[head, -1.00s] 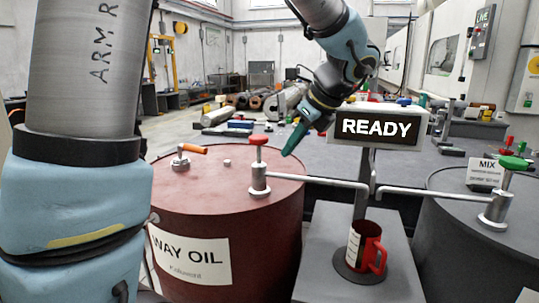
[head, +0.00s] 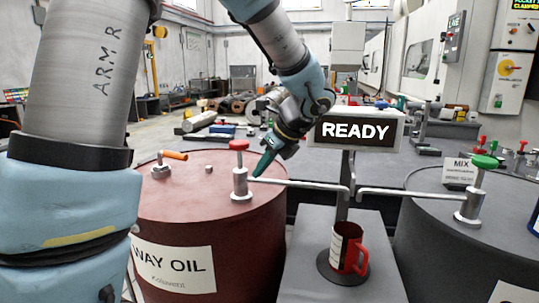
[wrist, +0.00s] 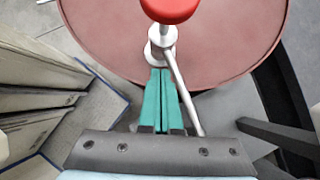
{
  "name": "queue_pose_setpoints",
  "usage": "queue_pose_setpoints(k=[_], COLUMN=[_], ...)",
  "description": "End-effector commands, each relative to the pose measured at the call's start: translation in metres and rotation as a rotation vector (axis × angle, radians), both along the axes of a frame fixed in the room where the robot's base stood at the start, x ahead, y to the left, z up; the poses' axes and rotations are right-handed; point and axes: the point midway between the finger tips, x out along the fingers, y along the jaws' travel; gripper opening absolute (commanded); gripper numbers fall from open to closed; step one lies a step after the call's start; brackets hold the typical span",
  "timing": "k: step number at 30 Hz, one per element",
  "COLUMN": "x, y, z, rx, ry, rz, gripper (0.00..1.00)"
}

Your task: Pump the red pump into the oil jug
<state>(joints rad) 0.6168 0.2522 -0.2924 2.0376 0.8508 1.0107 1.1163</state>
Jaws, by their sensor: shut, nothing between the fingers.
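The red pump, with a red knob (head: 239,146) on a metal body (head: 241,183), stands upright on the dark red barrel marked WAY OIL (head: 230,230). Its metal spout runs right, toward the oil jug. The oil jug (head: 347,250), red with a white scale, stands on a round dark plate near the spout's end. My gripper (head: 257,174) is shut and empty. Its teal fingertips point down just right of the pump body, below the knob's height. In the wrist view the red knob (wrist: 170,9) shows beyond the teal fingers (wrist: 162,100); contact cannot be told.
A dark barrel with a green-knobbed pump (head: 484,162) and MIX sign stands at the right. A sign reading READY (head: 356,131) stands on a post behind the jug. An orange-handled valve (head: 174,156) is on the red barrel's left side.

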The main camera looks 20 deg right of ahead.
Motion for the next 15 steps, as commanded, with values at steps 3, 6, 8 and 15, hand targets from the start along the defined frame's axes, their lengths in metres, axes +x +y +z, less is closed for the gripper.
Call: queue_pose_setpoints(k=[3, 6, 8, 15], x=[0.011, 0.019, 0.023, 0.029], y=[0.008, 0.013, 0.015, 0.02], z=[-0.02, 0.002, 0.007, 0.016], rx=[0.002, -0.004, -0.003, -0.001], ry=[0.003, -0.003, -0.002, 0.0], rz=[0.001, 0.003, 0.001, -0.001], gripper=[0.0, 0.0, 0.0, 0.0])
